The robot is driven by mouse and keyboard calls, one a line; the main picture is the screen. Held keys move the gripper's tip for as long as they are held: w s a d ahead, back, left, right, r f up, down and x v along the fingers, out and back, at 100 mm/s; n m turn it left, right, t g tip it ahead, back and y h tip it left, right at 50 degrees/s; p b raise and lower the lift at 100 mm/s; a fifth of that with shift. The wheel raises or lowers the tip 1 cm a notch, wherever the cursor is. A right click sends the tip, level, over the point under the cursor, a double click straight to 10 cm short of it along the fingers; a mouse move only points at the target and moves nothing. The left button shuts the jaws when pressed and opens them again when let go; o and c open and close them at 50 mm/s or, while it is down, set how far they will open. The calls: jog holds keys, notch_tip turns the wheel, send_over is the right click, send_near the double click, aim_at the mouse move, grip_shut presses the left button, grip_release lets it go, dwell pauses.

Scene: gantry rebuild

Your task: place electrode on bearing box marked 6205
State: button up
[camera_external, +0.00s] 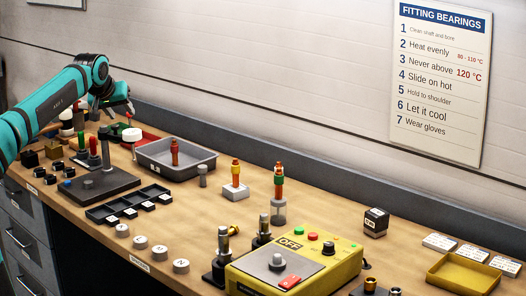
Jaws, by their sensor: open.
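My gripper (128,108) is at the far left end of the bench, pointing down and to the right, open, with nothing seen between its fingers. Which thing is the electrode cannot be told for sure. Slim orange-brown upright pieces stand in the grey tray (207,168), on a white block (235,191) and on a grey cylinder (278,211). Several flat white labelled pieces (439,243) lie at the right, and a small black box with a white label (376,222) stands left of them. Their markings are too small to read, so 6205 cannot be picked out.
A yellow control box (345,262) fills the front middle. A yellow tray (464,273) is at the right. A black compartment tray (128,204), several white discs (140,242) and a dark stand (98,185) are at the left.

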jog(key=s+a+f+t+y, duration=0.1)
jog(key=s+a+f+t, duration=0.1)
jog(key=s+a, duration=0.5)
jog(key=s+a+f+t+y, duration=0.1)
jog(key=s+a+f+t, duration=0.2)
jog(key=s+a, duration=0.4)
jog(key=s+a+f+t+y, duration=0.1)
jog(key=s+a+f+t, duration=0.1)
jog(key=s+a+t, duration=0.2)
jog(key=s+a, duration=0.3)
jog(key=s, duration=0.3)
jog(key=shift+f+n+t, duration=0.3)
